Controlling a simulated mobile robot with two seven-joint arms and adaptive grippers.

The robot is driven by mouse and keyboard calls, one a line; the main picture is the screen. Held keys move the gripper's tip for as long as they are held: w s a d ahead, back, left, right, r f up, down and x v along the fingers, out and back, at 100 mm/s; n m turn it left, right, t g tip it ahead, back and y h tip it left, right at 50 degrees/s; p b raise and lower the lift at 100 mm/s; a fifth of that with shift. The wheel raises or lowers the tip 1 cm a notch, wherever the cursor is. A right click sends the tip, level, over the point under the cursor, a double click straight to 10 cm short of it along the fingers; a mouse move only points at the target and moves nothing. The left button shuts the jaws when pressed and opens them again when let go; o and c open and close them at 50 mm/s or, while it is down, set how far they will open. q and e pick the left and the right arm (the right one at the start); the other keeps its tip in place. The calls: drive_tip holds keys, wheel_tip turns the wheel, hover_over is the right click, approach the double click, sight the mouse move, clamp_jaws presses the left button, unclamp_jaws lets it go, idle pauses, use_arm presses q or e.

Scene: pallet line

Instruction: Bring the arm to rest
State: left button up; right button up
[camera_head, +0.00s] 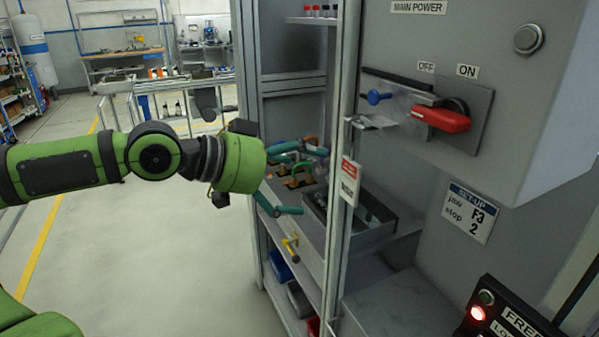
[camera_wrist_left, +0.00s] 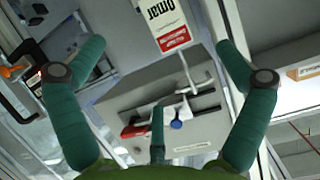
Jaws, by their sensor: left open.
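My left arm comes in from the left in the head view, and its gripper (camera_head: 312,181) is at the open shelf cabinet. Its teal fingers are spread and hold nothing. In the left wrist view the fingers (camera_wrist_left: 160,58) stand wide apart on either side. A white and red tag (camera_head: 349,180) hangs in front of the cabinet post; a tag (camera_wrist_left: 165,25) with a name also shows between the fingers in the wrist view. My right gripper is not in view.
Clamps (camera_head: 298,177) and a tray (camera_head: 375,240) sit on the shelf close to the gripper. A grey power box (camera_head: 480,45) with a red handle (camera_head: 440,119) and a blue-ended part (camera_head: 377,97) stands at right. The floor (camera_head: 150,250) below the arm is clear.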

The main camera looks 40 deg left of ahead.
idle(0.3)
use_arm(q)
drive_tip(key=s+d+f+m+g+h, duration=0.1)
drive_tip(key=d+f+m+g, duration=0.2)
drive_tip(key=d+f, duration=0.9)
drive_tip(key=s+d+f+m+g+h, duration=0.1)
drive_tip(key=s+d+f+m+g, duration=0.2)
drive_tip(key=d+f, duration=1)
drive_tip(key=s+a+f+n+g+y, duration=0.2)
drive_tip(key=s+a+f+n+y, duration=0.25)
drive_tip(key=f, duration=0.45)
drive_tip(key=s+a+f+n+g+y, duration=0.1)
drive_tip(key=s+a+f+n+y, duration=0.1)
drive_tip(key=s+a+f+n, duration=0.35)
drive_tip(key=s+f+m+g, duration=0.1)
drive_tip(key=s+f+m, duration=0.15)
drive_tip(key=f, duration=2.15)
drive_tip(key=s+a+f+g, duration=0.1)
drive_tip(key=s+a+f, duration=0.2)
drive_tip(key=s+f, duration=1.2)
drive_tip(key=shift+s+a+f, duration=0.2)
drive_tip(key=shift+s+f, duration=0.05)
drive_tip(key=shift+s, duration=0.7)
